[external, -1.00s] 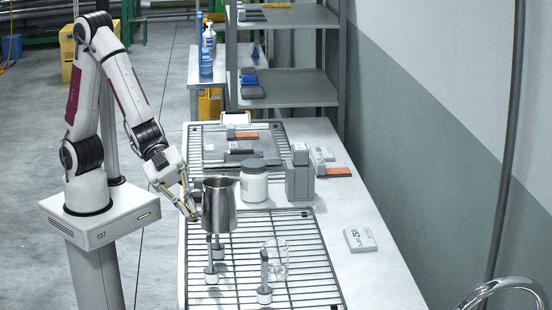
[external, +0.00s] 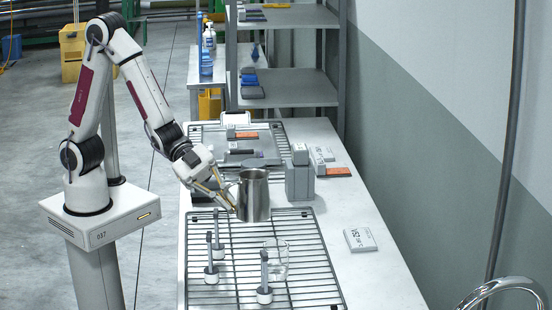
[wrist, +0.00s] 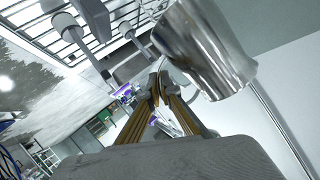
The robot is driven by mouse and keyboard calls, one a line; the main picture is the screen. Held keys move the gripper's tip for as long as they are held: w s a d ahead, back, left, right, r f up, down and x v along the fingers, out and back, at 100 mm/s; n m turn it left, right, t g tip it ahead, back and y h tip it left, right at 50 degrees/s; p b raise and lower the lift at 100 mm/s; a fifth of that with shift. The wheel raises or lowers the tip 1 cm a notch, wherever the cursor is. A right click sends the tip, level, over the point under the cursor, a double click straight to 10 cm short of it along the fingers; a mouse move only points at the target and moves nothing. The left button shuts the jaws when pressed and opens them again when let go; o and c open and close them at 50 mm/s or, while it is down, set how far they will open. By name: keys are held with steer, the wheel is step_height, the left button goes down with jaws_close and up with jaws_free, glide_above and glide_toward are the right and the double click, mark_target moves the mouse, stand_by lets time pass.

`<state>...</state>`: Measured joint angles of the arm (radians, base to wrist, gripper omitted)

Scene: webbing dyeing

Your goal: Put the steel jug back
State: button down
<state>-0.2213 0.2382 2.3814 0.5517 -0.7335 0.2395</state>
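The steel jug (external: 255,198) is a shiny, upright cylinder in the external view, above the far end of the near wire rack (external: 225,300). My gripper (external: 233,207) is at its left side, shut on its handle. In the wrist view, the jug (wrist: 207,50) fills the upper right, tilted in the picture, and my fingers (wrist: 157,88) close together beside it. The fingertips' exact grip on the handle is partly hidden. The jug appears raised; I cannot tell its height above the surface.
Several grey pegs with white bases, including one in front (external: 264,272), stand on the near rack beside a clear glass beaker (external: 279,260). Grey blocks (external: 299,182) stand right of the jug. A label stand (external: 360,240) lies on the clear right side of the table.

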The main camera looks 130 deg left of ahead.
steer(key=s+a+f, duration=0.1)
steer(key=s+a, duration=0.1)
steer(key=a, duration=0.5)
steer(key=s+a+f, duration=0.2)
steer(key=s+a, duration=0.1)
steer(key=a, duration=0.4)
steer(key=shift+s+a+f+m+h, duration=0.15)
steer(key=shift+a+f+m+h, duration=0.15)
steer(key=shift+m, duration=0.1)
steer(key=shift+f, duration=0.15)
steer(key=shift+f, duration=2.8)
steer(key=shift+f, duration=2.1)
